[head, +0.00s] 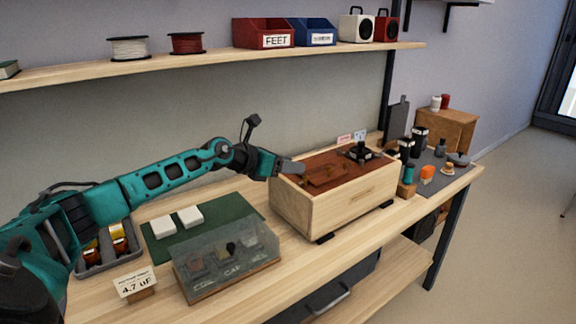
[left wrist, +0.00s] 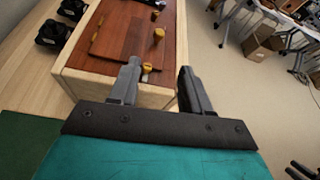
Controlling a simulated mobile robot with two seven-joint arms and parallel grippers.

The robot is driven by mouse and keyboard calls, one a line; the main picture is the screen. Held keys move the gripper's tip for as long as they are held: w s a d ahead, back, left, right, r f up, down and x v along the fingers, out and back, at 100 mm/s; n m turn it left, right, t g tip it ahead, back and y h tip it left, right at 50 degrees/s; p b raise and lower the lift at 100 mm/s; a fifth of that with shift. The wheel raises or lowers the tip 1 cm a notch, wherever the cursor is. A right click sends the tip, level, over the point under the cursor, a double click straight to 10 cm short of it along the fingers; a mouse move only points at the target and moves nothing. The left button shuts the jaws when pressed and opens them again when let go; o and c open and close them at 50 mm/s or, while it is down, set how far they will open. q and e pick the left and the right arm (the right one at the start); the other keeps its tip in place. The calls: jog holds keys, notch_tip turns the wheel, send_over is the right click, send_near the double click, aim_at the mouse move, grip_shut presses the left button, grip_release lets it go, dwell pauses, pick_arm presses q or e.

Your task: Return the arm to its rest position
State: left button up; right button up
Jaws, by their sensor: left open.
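My left arm reaches in from the left across the bench in the head view. Its gripper (head: 281,167) is at the left end of a pale wooden box (head: 345,203) with a reddish-brown top. In the left wrist view the gripper (left wrist: 156,86) shows two grey fingers spread apart with nothing between them. Beyond the fingers lies the box's reddish top (left wrist: 135,35), with small yellow knobs on it. I cannot tell whether a finger touches the box. My right gripper is in neither view.
A clear-lidded case (head: 228,262), a green mat (head: 240,210) with white blocks, and a 4.7 uF card (head: 135,284) lie under and near the arm. A shelf (head: 200,63) with spools and bins runs above. Bottles and small items crowd the bench's right end.

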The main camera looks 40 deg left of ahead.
pick_arm(q)
jog(key=s+d+f+n+t+y, duration=0.1)
jog(key=s+d+f+n+t, duration=0.15)
jog(key=d+n, duration=0.55)
jog(key=s+d+f+n+t+y, duration=0.1)
jog(key=s+d+n+t, duration=0.2)
jog(key=d+n, duration=0.5)
jog(key=s+f+n+g+y, duration=0.65)
jog(key=s+f+n, duration=0.35)
jog(key=s+n, duration=0.4)
jog(key=s+d+f+n+g+h, duration=0.2)
jog(key=s+d+f+n+g, duration=0.15)
jog(key=s, duration=0.55)
jog(key=s+d+f+n+g+h, duration=0.25)
jog(key=s+g, duration=0.25)
jog(key=s, duration=0.3)
jog(key=w+d+f+t+h, duration=0.1)
jog(key=w+d+f+t, duration=0.2)
jog(key=w+f+t, duration=0.4)
jog(key=shift+d+f+t, duration=0.2)
jog(key=shift+f+t, duration=0.15)
